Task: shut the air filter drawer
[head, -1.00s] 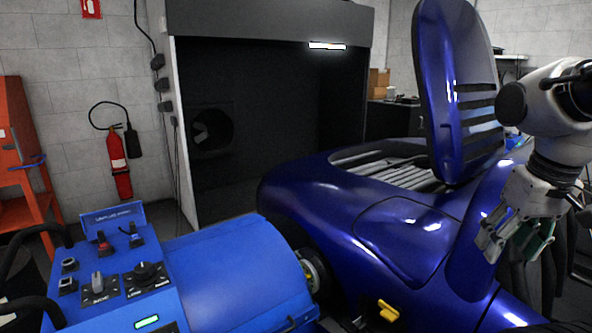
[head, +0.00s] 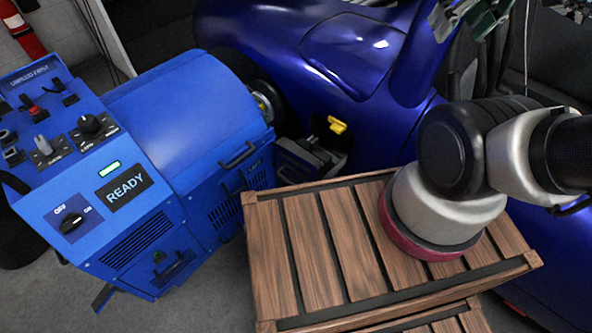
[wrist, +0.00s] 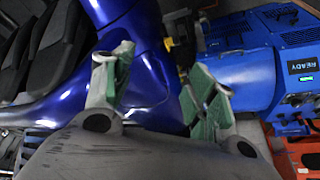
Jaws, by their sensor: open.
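A blue dynamometer cabinet (head: 190,190) with a lit READY display stands at the left of the head view. Low on its front is a panel (head: 165,268) with a dark handle, which appears to stick out a little at its lower left. A second dark handle (head: 238,155) is on the side nearer the car. I cannot tell for sure which is the air filter drawer or how far it is out. My gripper (head: 464,20) is open and empty above the blue car, cut by the top edge. In the wrist view my gripper (wrist: 157,66) has its green-padded fingers apart, with the cabinet (wrist: 240,65) beyond, upper right.
A wooden slatted crate top (head: 330,250) with my arm's base on it fills the lower middle. The blue car (head: 350,50) is behind, with a yellow part (head: 337,125) by its wheel. Grey floor (head: 40,295) is free at lower left.

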